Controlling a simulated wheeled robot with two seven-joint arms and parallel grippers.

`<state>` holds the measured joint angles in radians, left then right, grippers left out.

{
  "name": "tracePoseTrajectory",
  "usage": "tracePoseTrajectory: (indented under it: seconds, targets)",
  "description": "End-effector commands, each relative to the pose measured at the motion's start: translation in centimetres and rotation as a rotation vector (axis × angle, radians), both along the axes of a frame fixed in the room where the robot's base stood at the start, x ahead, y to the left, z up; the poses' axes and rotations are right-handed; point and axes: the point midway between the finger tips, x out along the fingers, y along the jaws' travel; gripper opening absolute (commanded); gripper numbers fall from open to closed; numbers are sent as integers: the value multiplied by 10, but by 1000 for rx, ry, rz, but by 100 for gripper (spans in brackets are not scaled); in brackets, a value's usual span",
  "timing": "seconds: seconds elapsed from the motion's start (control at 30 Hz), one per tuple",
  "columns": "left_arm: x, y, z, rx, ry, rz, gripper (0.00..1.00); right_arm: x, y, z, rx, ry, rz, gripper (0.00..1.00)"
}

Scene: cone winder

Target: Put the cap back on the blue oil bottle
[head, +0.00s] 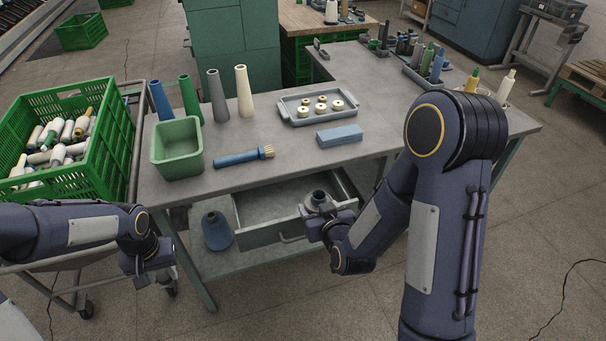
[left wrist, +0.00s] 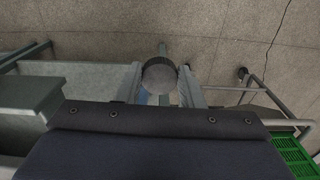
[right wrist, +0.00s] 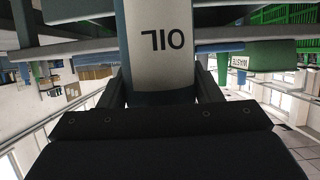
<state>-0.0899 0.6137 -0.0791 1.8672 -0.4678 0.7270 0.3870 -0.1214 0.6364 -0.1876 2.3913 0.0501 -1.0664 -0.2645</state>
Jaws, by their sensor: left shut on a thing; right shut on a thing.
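The blue oil bottle (head: 318,198) is held in front of the open drawer. Its dark round top shows in the head view, too small to make out clearly. In the right wrist view, its pale label reading OIL (right wrist: 163,45) is upside down. My right gripper (head: 322,219) is shut on the bottle's body. My left gripper (head: 138,268) is at the table's left front, well apart from the bottle. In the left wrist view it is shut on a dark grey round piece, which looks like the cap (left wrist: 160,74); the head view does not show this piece.
An open drawer (head: 268,234) juts out below the worktable (head: 235,183). Another blue bottle-like thing (head: 217,231) stands on the lower shelf. A green bin (head: 177,148), blue brush (head: 240,157), tray (head: 317,107) and blue block (head: 339,136) are on the tabletop. A green crate (head: 98,145) is at left.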

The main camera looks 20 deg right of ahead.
Motion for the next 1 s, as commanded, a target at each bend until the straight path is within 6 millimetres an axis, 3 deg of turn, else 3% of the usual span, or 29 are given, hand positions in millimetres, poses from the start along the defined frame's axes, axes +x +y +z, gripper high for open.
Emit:
tracePoseTrajectory:
  seconds: [0.5,0.7,1.0]
  targets:
    - [0,0,0,0,0,0,14,-16,90,83,0,-7,319,17]
    - [0,0,0,0,0,0,14,-19,105,96,0,-3,373,17]
    - [0,0,0,0,0,0,14,-19,106,97,0,-1,380,17]
